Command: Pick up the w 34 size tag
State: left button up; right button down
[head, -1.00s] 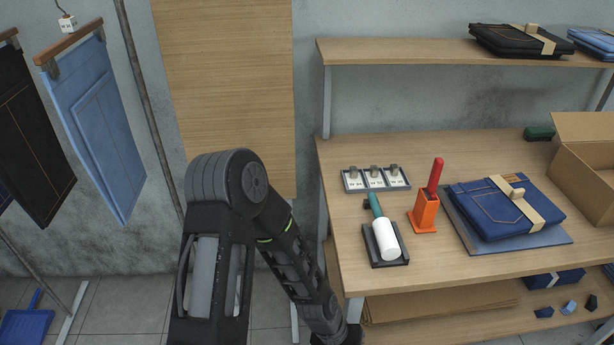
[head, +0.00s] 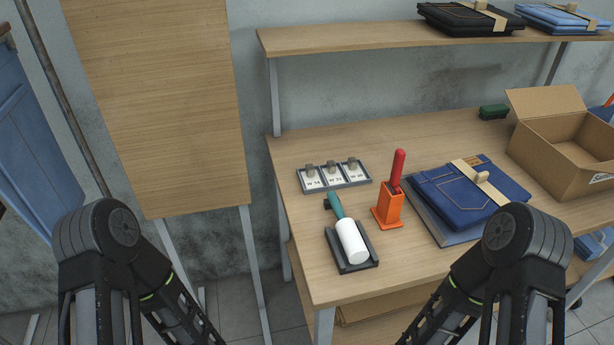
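Three white size tags with grey clips sit side by side in a dark three-part tray (head: 334,188) at the back left of the workbench in the head view. They are the left tag (head: 313,182), the middle tag (head: 335,177) and the right tag (head: 357,172). Their printing is too small to read surely; the left one looks like W 34. Both my arms show only at their elbows and links, low in the picture and short of the bench top. Both grippers are out of view.
A lint roller (head: 351,240) lies in a dark holder in front of the tags. An orange holder (head: 388,210) with a red-handled tool stands to its right. Folded jeans (head: 468,195) and an open carton (head: 560,150) are further right. A wooden panel (head: 160,100) stands left of the bench.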

aim_at(311, 178)
jog(key=k, duration=0.4)
jog(key=k+z, duration=0.2)
jog(key=z, duration=2.05)
jog(key=k+j, duration=0.1)
jog(key=j, duration=0.3)
jog(key=k+j, duration=0.1)
jog(key=j, duration=0.35)
jog(key=k+j, duration=0.1)
jog(key=j, duration=0.3)
jog(key=k+j, duration=0.1)
jog(key=j, duration=0.35)
jog(key=k+j, duration=0.1)
jog(key=j, duration=0.3)
jog(key=k+j+z, duration=0.1)
jog(key=j, duration=0.3)
jog(key=k+j, duration=0.1)
jog(key=j, duration=0.35)
